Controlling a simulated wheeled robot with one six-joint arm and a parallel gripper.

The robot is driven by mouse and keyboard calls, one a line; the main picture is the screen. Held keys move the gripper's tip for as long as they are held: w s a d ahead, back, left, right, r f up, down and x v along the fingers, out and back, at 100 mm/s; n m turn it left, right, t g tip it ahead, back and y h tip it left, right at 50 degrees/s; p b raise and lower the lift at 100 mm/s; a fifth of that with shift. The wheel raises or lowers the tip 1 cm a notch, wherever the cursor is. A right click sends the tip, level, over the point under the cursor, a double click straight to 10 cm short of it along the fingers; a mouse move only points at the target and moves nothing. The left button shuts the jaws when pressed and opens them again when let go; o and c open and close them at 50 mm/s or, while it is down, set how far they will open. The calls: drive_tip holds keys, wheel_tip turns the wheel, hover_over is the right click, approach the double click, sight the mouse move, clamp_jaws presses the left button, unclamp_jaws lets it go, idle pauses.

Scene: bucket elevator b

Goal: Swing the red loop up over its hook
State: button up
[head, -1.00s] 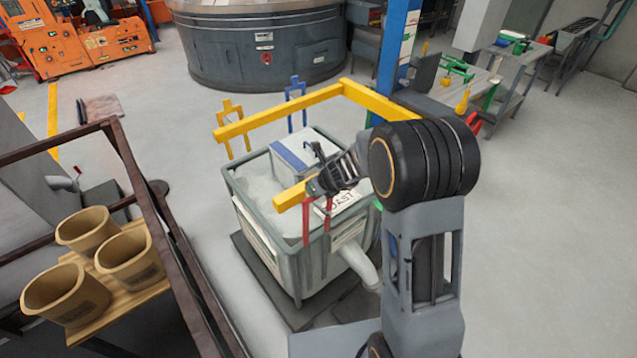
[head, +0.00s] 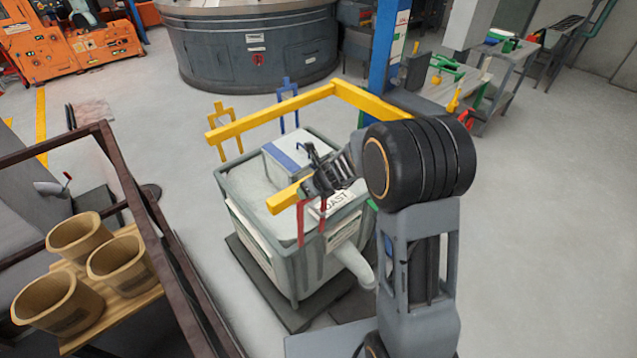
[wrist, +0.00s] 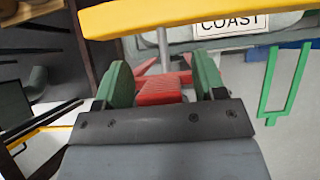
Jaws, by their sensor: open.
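The red loop (head: 300,222) hangs at the near end of the yellow bar frame (head: 280,200), at the front of the grey bin (head: 310,268). In the wrist view the red loop (wrist: 158,90) lies between the two green finger pads of my gripper (wrist: 163,80), which stand apart with gaps beside it. In the head view my gripper (head: 318,178) is by the yellow bar's near end, just above the red loop. The yellow bar (wrist: 190,14) crosses the top of the wrist view. I cannot make out the red loop's hook.
A yellow loop (head: 221,135) and a blue loop (head: 288,103) stand on the far bar. A green loop (wrist: 285,90) hangs at right in the wrist view. A brown-framed rack (head: 140,215) with tan buckets (head: 122,262) stands at left. Floor at right is open.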

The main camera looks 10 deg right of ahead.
drive_tip(key=v, duration=1.3)
drive_tip(key=s+d+n+h+b, duration=0.1)
drive_tip(key=s+n+b, duration=0.1)
drive_tip(key=s+n, duration=0.7)
drive_tip(key=s+d+n+g+h+b, duration=0.1)
drive_tip(key=s+n, duration=0.7)
drive_tip(key=n, duration=1.3)
drive_tip(key=shift+s+d+r+g+h+b, duration=0.3)
drive_tip(key=shift+s+r+h+b, duration=0.15)
drive_tip(key=shift+h+b, duration=0.3)
